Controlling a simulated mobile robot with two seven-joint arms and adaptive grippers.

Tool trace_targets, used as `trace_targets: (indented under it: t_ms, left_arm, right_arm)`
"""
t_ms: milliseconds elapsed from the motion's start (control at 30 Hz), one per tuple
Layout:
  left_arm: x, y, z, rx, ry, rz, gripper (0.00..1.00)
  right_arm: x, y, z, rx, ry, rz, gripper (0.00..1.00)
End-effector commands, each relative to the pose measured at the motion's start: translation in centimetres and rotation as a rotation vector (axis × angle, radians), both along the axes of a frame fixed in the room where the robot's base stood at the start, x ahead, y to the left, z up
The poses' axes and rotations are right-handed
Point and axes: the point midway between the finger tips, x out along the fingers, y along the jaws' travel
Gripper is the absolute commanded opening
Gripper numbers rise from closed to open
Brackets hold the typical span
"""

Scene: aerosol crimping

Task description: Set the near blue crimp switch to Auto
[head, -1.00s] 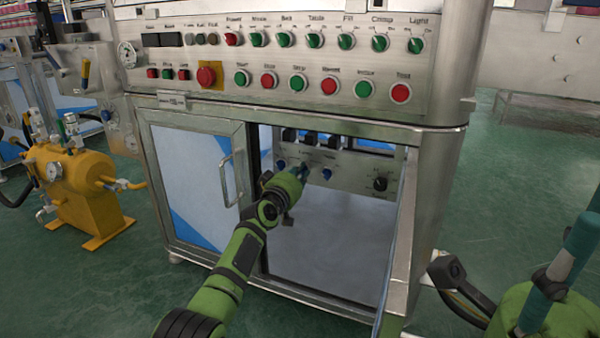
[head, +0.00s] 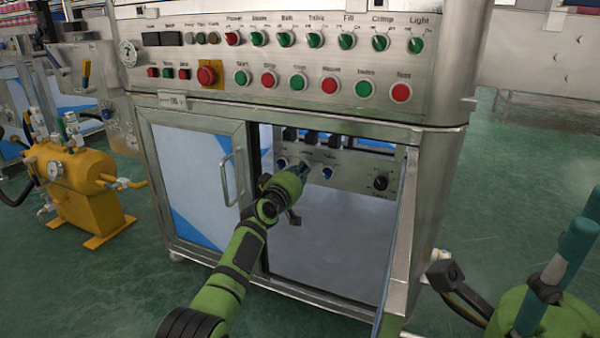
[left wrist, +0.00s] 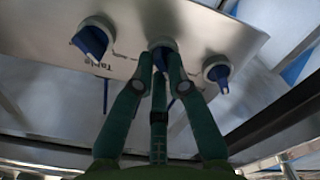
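The near blue crimp switch (left wrist: 160,60) is the middle of three blue knobs on the panel inside the open cabinet. In the left wrist view my left gripper (left wrist: 164,58) has its teal fingers closed in on both sides of this knob. In the head view the left gripper (head: 302,173) reaches to the panel and hides most of the middle knob. Its pointer direction and the label are too covered to read. My right gripper (head: 585,235) shows partly at the lower right edge, away from the panel, its fingertips cut off or unclear.
The Table knob (left wrist: 92,40) and another blue knob (left wrist: 218,75) flank the middle one closely. A black knob (head: 380,183) is farther right. The cabinet's open door (head: 402,240) stands right of my left arm; the closed door (head: 195,185) is left. The cabinet floor is clear.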

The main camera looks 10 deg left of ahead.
Motion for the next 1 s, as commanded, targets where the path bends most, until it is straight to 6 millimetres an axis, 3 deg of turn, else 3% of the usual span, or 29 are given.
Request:
trace_targets:
  t_ms: [33,67,567,1000]
  left_arm:
    - [0.0,0.0,0.1,-0.005,-0.001,0.001,0.32]
    - [0.0,0.0,0.1,-0.005,-0.001,0.001,0.4]
    - [-0.6,-0.2,0.0,-0.002,-0.003,-0.006,0.4]
    - [-5.3,1.0,0.0,-0.002,-0.002,-0.001,0.4]
  right_arm:
    - [0.0,0.0,0.0,0.002,0.001,0.0,0.4]
    - [0.0,0.0,0.0,0.002,0.001,0.0,0.4]
    - [0.1,0.0,-0.1,0.002,0.006,0.0,0.4]
    - [0.0,0.0,0.0,0.002,0.002,0.0,0.4]
